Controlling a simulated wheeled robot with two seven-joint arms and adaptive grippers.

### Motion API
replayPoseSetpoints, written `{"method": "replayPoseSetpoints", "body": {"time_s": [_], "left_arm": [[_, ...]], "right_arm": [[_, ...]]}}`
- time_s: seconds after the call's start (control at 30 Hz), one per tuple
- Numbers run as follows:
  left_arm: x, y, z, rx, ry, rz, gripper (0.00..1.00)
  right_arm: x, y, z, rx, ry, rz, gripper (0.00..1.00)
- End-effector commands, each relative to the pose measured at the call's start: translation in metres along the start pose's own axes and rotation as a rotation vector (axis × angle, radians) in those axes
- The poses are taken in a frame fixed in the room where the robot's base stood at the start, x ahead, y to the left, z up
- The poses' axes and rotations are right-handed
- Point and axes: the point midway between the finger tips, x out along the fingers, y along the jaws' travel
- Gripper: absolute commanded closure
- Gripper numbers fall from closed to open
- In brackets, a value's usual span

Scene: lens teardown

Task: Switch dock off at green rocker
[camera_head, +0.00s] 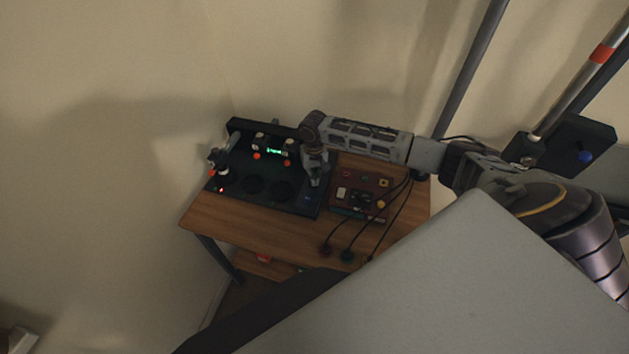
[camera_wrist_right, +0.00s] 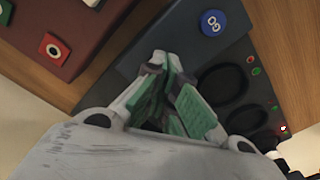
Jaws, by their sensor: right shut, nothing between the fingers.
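The dock (camera_head: 228,185) is a dark box with a lit green display (camera_head: 277,151) and round dark wells, on the wooden table. It also shows in the right wrist view (camera_wrist_right: 160,30), with a blue GO button (camera_wrist_right: 212,23) and wells (camera_wrist_right: 222,84). A small green spot (camera_wrist_right: 256,71) lies beside the wells; I cannot tell whether it is the rocker. A red light (camera_wrist_right: 283,128) glows near the dock's edge. My right gripper (camera_head: 317,183) is over the dock's right part, fingers shut and empty; its green-padded fingers show in the wrist view (camera_wrist_right: 163,62). My left gripper is not in view.
A dark red box (camera_head: 345,205) with buttons and black cables stands right of the dock on the wooden table (camera_head: 225,219). A wall is close behind and left. A grey slanted surface fills the lower right.

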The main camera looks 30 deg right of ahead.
Motion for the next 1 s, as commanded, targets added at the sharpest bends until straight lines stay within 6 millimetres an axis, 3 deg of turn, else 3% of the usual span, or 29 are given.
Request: {"method": "replayPoseSetpoints", "body": {"time_s": [1.0], "left_arm": [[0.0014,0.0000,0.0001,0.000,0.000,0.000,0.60]], "right_arm": [[0.0095,0.0001,0.0000,0.000,0.000,0.000,1.00]]}}
